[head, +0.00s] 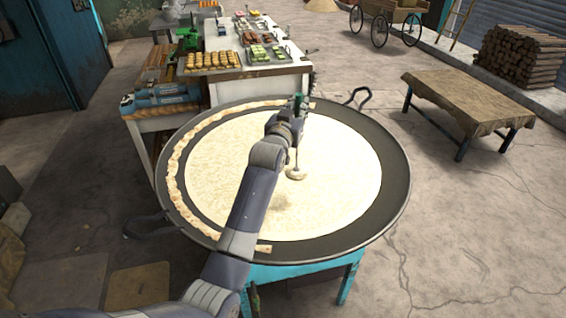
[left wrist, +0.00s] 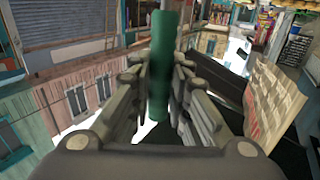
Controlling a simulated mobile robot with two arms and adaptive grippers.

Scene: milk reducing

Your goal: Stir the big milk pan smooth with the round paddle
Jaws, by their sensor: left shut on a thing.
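The big milk pan (head: 397,185) is a wide dark round pan on a teal stand. It holds pale cream-coloured milk (head: 340,150) with a grainy surface. A golden-brown crusty strip (head: 176,165) curves along the pan's left side. My left gripper (head: 298,112) is above the pan, shut on the green handle of the round paddle (head: 296,173). In the left wrist view the green handle (left wrist: 160,65) stands between the two fingers. The paddle's round head is at the milk near the pan's middle; its exact depth is unclear. My left forearm hides part of the milk. My right gripper is not in view.
Behind the pan is a white counter (head: 285,85) with trays of sweets (head: 212,60). A wooden bench (head: 465,95) stands at the right, with stacked logs (head: 520,55) beyond. Pan handles stick out at the left (head: 150,226) and back right (head: 357,97).

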